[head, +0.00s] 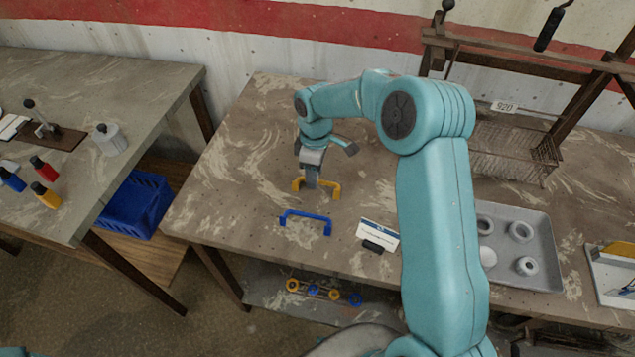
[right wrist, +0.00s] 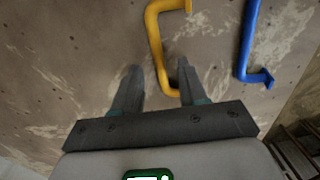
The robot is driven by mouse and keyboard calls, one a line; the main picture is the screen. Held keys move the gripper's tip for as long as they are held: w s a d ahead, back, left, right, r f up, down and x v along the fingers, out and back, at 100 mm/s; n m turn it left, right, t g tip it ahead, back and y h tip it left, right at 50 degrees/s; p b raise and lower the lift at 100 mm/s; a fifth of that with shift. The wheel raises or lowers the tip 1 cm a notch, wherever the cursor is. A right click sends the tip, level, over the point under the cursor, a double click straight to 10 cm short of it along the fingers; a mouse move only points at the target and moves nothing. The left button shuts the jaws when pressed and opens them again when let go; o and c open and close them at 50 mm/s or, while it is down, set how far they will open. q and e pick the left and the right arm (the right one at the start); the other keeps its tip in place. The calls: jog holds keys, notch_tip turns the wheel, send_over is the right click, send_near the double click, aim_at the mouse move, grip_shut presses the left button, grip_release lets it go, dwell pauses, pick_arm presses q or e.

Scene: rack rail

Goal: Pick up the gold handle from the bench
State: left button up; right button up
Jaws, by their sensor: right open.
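The gold handle (head: 333,190) lies on the bench (head: 250,150) just behind a blue handle (head: 306,217). My right gripper (head: 311,184) points down at the gold handle and hides part of its middle. In the right wrist view, my right gripper (right wrist: 158,66) is open. The gold handle (right wrist: 155,35) shows between its two fingers there, with a gap to the left finger. Whether the right finger touches it I cannot tell. The blue handle (right wrist: 247,45) stands apart to the right in that view. My left gripper is not in view.
A white label card (head: 378,234) with a small black piece lies right of the blue handle. A grey tray (head: 545,250) with white rings and a wire basket (head: 515,150) stand farther right. A second table (head: 150,85) stands left across a gap. The bench's left part is clear.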

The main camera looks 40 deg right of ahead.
jog(key=shift+a+f, duration=0.1)
jog(key=shift+f, duration=0.1)
jog(key=shift+s+r, duration=0.15)
jog(key=shift+s, duration=0.05)
jog(key=shift+w, duration=0.15)
grip_shut()
